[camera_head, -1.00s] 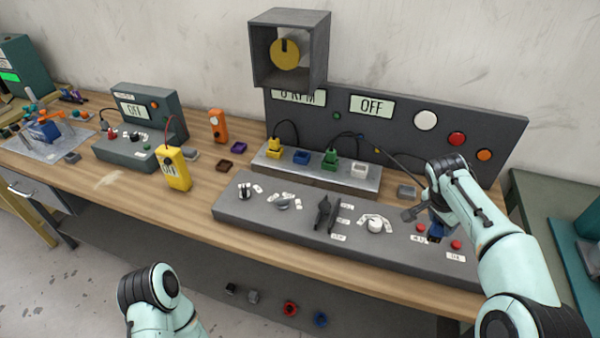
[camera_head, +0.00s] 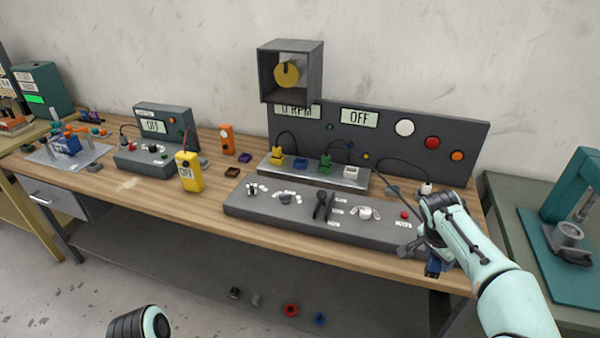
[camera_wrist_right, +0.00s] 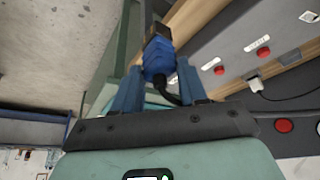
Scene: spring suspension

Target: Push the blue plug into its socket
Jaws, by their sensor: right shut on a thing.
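The blue plug (camera_head: 434,267) is held in my right gripper (camera_head: 432,256), near the right end of the bench's front edge. In the right wrist view the blue plug (camera_wrist_right: 157,62) sits between the two blue fingers of my right gripper (camera_wrist_right: 158,80), its dark end pointing away from the palm and its black cable trailing to the right. The blue socket (camera_head: 301,162) is in the grey socket strip (camera_head: 333,184), between the yellow plug (camera_head: 277,157) and the green plug (camera_head: 325,164). The plug is well away from it. My left gripper is out of view.
A sloped grey control panel (camera_head: 290,218) with knobs and switches lies in front of the strip. A tall grey display panel (camera_head: 385,118) stands behind. A white socket (camera_head: 351,172) is at the strip's right end. A yellow meter (camera_head: 190,172) stands left.

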